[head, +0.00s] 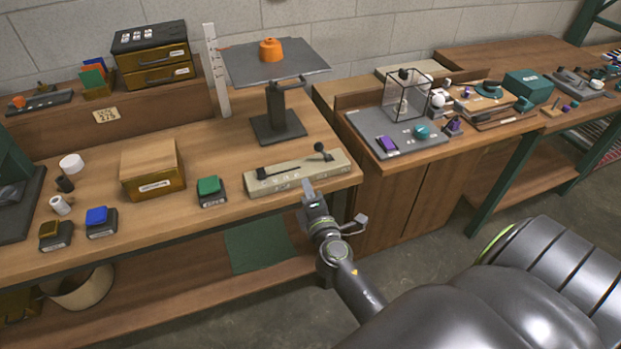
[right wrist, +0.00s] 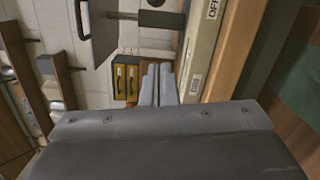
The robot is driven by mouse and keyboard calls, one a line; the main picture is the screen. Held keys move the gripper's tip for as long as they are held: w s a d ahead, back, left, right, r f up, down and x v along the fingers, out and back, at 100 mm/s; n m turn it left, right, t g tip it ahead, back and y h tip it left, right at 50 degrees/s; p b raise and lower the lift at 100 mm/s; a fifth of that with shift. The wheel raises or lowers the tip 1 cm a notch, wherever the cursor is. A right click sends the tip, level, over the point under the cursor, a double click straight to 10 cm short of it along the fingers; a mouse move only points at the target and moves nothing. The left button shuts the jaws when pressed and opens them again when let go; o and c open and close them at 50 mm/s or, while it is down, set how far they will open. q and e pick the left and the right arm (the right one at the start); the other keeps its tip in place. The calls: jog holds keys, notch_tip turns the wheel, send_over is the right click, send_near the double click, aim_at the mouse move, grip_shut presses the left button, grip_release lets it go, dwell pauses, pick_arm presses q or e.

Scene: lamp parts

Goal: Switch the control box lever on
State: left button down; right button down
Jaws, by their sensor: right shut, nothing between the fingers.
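The control box (head: 290,178) is a long beige box on the front right of the left workbench. Its lever (head: 324,152) has a dark round knob and stands at the right part of the top. A flat dark bar lies along the top further left. My right gripper (head: 308,187) is shut and empty, at the box's front edge, left of the lever and apart from it. In the right wrist view the shut fingers (right wrist: 157,86) are beside the box (right wrist: 207,50), which carries an OFF label. My left gripper is not in view.
A dark stand (head: 278,125) with an orange part (head: 271,50) on its plate is behind the box. A green button block (head: 209,189) and a wooden box (head: 152,168) stand to the left. A grey tray (head: 375,140) with parts is on the right bench.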

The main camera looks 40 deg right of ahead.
aim_at(323, 153)
jog(key=p+x, duration=0.1)
jog(key=x, duration=0.7)
jog(key=shift+w, duration=0.1)
jog(key=d, duration=0.1)
jog(key=d+p, duration=0.1)
jog(key=d, duration=0.1)
jog(key=shift+d+r, duration=0.1)
jog(key=shift+r, duration=0.2)
jog(key=shift+d, duration=0.5)
